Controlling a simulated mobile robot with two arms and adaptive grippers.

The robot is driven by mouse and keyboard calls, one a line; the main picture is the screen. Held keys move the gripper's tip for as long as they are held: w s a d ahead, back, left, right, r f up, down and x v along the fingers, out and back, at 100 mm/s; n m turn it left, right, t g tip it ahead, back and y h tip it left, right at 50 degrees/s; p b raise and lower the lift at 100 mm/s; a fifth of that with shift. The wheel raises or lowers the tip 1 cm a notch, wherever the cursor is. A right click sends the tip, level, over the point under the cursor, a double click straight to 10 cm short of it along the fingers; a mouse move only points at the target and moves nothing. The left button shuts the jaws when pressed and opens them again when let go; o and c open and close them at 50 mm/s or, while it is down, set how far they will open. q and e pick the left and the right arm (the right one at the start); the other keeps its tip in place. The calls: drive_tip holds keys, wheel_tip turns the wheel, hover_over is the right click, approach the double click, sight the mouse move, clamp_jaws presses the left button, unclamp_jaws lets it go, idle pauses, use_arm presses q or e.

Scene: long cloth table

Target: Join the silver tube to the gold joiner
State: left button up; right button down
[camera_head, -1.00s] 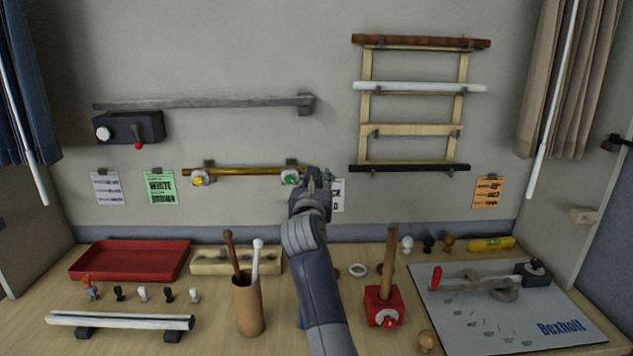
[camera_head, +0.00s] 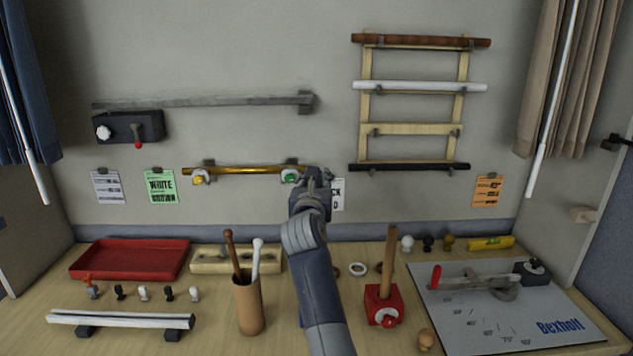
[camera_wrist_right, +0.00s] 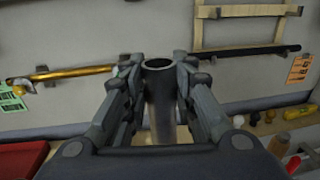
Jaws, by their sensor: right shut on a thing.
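A gold bar (camera_head: 245,170) lies level in two wall clamps, one with a yellow knob (camera_head: 199,178) and one with a green knob (camera_head: 290,177). It also shows at the left of the right wrist view (camera_wrist_right: 75,74). I cannot tell a separate joiner on it. My right gripper (camera_head: 318,178) is at the wall, just right of the green-knobbed clamp. In the wrist view my right gripper (camera_wrist_right: 160,85) is shut on a grey hollow tube, the silver tube (camera_wrist_right: 160,66), its open end facing up. The head view hides most of this tube. My left gripper is out of view.
A grey rail (camera_head: 210,101) and a dark lever box (camera_head: 128,127) are on the wall above. A wooden rack (camera_head: 415,145) holds bars at the right. A cup with sticks (camera_head: 248,308), a red block with a post (camera_head: 384,305) and a red tray (camera_head: 130,262) stand below.

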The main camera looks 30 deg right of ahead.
drive_tip(key=shift+r, duration=0.1)
drive_tip(key=shift+f+b, duration=1.4)
drive_tip(key=shift+f, duration=0.95)
drive_tip(key=c, duration=1.2)
unclamp_jaws()
drive_tip(key=v, duration=0.7)
drive_tip(key=shift+s+a, duration=0.15)
drive_tip(key=shift+s, duration=0.1)
